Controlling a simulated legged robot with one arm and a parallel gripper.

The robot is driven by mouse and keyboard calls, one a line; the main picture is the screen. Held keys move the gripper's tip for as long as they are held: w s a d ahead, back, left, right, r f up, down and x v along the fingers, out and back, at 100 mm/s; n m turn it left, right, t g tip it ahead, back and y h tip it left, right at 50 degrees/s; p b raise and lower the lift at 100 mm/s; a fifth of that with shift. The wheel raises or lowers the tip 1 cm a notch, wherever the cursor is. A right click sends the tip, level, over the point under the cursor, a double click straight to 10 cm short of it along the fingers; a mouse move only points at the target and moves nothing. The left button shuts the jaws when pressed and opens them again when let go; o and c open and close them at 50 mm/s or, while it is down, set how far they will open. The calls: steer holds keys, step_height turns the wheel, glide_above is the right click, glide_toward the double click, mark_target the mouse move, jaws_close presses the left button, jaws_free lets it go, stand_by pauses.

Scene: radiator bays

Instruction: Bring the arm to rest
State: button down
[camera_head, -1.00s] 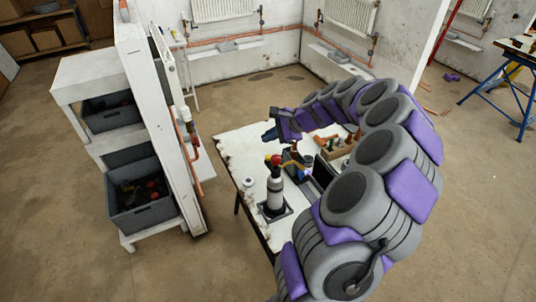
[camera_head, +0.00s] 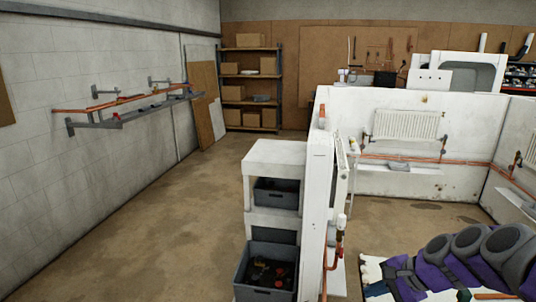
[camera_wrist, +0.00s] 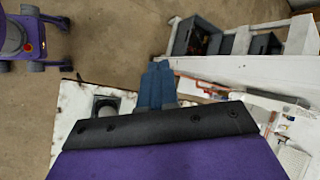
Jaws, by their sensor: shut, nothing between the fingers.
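My arm (camera_head: 450,262), purple and grey, is at the lower right of the head view, low over the white worktable (camera_head: 372,270). In the wrist view my gripper (camera_wrist: 156,80) shows as two blue fingers side by side, shut with nothing between them. The fingers point toward the white shelf unit. Beneath them is the worn white tabletop (camera_wrist: 70,98). A dark square holder (camera_wrist: 104,104) with a pale round shape in it is left of the fingers. A black wrist plate and purple cover hide much of the table.
A white shelf unit (camera_head: 272,155) with grey crates (camera_head: 268,266) stands beside a white partition with copper pipes. A radiator (camera_head: 407,125) hangs on the far wall. A pipe rack (camera_head: 125,108) is on the left wall. The floor (camera_head: 150,215) between is clear.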

steer(key=s+a+n+g+h, duration=0.2)
steer(key=s+a+n+g, duration=0.2)
steer(key=s+a+n, duration=0.7)
steer(key=s+a+f+n+g+h, duration=0.1)
steer(key=s+h, duration=0.1)
steer(key=s, duration=0.7)
steer(key=s+a+f+n+g+h, duration=0.1)
steer(key=s+n, duration=0.1)
steer(key=s, duration=0.8)
steer(key=shift+s+a+g+h, duration=0.15)
steer(key=shift+a+g+h, duration=0.15)
steer(key=shift+h, duration=0.1)
steer(key=shift+d, duration=0.15)
